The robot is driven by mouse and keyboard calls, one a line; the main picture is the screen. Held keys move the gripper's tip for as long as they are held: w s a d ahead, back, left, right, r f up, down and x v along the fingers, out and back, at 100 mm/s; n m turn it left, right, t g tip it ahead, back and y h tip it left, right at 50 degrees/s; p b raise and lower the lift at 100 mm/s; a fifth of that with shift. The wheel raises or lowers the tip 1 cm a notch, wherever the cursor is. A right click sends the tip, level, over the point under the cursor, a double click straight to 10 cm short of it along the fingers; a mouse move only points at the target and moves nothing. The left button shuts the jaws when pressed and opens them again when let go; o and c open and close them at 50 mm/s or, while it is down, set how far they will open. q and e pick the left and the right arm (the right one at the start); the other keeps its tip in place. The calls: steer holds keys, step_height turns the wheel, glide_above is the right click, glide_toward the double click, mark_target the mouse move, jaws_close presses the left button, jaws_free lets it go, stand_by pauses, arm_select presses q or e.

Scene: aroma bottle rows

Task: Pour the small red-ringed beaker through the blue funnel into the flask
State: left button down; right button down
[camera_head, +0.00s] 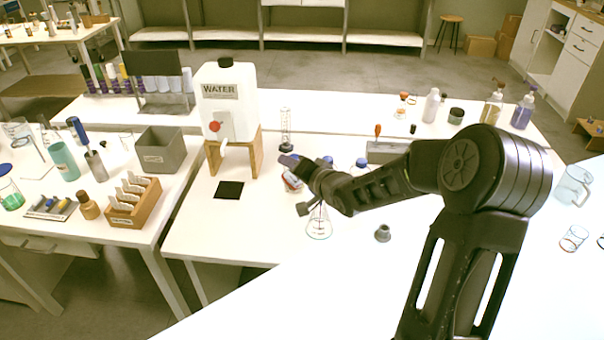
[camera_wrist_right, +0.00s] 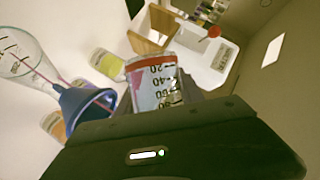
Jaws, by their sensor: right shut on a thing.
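My right gripper (camera_head: 300,190) is shut on the small red-ringed beaker (camera_wrist_right: 152,82), which shows black graduation numbers and a red band. The beaker shows only in small part in the head view (camera_head: 291,184). I cannot tell the beaker's exact tilt. My left gripper is out of view.
A water tank (camera_head: 227,95) on a wooden stand is behind left, with a black mat (camera_head: 229,190) before it. A measuring cylinder (camera_head: 285,130) and blue-capped bottles (camera_head: 361,164) stand behind the arm. A grey stopper (camera_head: 383,233) lies right of the flask. The front table is mostly clear.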

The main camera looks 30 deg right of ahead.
steer(key=shift+f+m+p, duration=0.2)
steer(key=shift+m+p, duration=0.1)
steer(key=shift+p, duration=0.2)
stand_by(1.3)
steer(key=shift+r+m+t+y+p, duration=0.5)
steer(key=shift+m+y+p, duration=0.3)
steer(key=shift+p, duration=0.75)
stand_by(4.7)
